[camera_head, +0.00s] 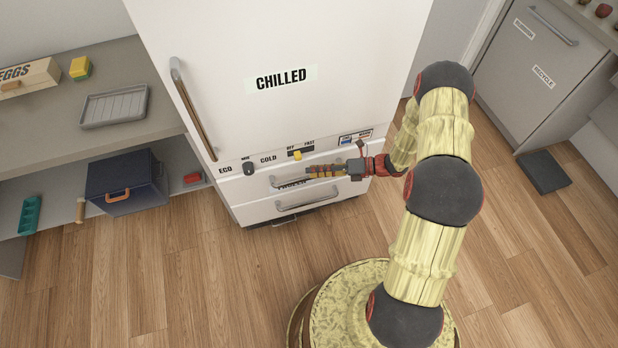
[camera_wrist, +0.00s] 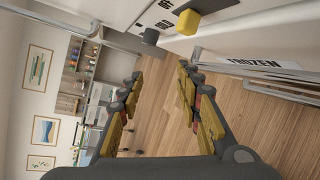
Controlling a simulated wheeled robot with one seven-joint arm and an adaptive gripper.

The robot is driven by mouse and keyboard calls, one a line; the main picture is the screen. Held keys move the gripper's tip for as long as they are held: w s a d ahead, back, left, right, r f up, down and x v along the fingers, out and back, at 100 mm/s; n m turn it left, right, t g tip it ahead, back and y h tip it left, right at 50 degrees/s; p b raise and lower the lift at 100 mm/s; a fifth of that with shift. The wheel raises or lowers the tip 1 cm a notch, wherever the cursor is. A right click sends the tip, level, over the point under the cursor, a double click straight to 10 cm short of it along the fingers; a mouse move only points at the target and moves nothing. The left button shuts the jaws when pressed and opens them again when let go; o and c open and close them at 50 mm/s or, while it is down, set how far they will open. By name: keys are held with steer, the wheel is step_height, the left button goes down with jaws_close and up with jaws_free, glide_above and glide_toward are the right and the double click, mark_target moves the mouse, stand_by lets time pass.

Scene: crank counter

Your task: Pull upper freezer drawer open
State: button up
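The white upper freezer drawer (camera_head: 258,188) appears shut, low on the fridge, its label partly hidden behind my gripper. Its silver bar handle (camera_head: 280,184) runs across the front, and the handle also shows in the wrist view (camera_wrist: 236,68) beside the FROZEN label (camera_wrist: 262,64). My gripper (camera_head: 310,171) is in front of the drawer, close to the handle. In the wrist view my gripper (camera_wrist: 158,75) is open, with only floor seen between its yellow fingers. The handle lies to the right of the right finger, not between the fingers. Contact cannot be told.
A lower drawer handle (camera_head: 300,205) sits just below. The fridge door handle (camera_head: 192,108) is at left. Floor before the fridge is clear.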

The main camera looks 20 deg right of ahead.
mark_target(309, 177)
steer(key=d+f+m+t+h, duration=0.1)
steer(key=d+f+m+t, duration=0.15)
steer(key=f+m, duration=0.4)
steer(key=d+f+m+t+h, duration=0.1)
steer(key=d+f+m+t, duration=0.1)
steer(key=f+m+t, duration=0.4)
steer(key=shift+w+a+f+n+g+b, duration=0.1)
steer(key=shift+w+a+f+g+b, duration=0.25)
steer(key=shift+w+a, duration=0.6)
steer(key=shift+w+a+f+n+g+b, duration=0.2)
steer(key=shift+w+a+g+b, duration=0.3)
steer(key=shift+w+a, duration=0.45)
steer(key=shift+w+a+f+n+g+b, duration=0.1)
steer(key=shift+w+a+f+g+b, duration=0.25)
steer(key=shift+w+a, duration=0.6)
steer(key=shift+w+d+r, duration=0.1)
steer(key=shift+w+d, duration=0.05)
steer(key=shift+d, duration=0.05)
steer(key=c, duration=0.3)
jaws_close()
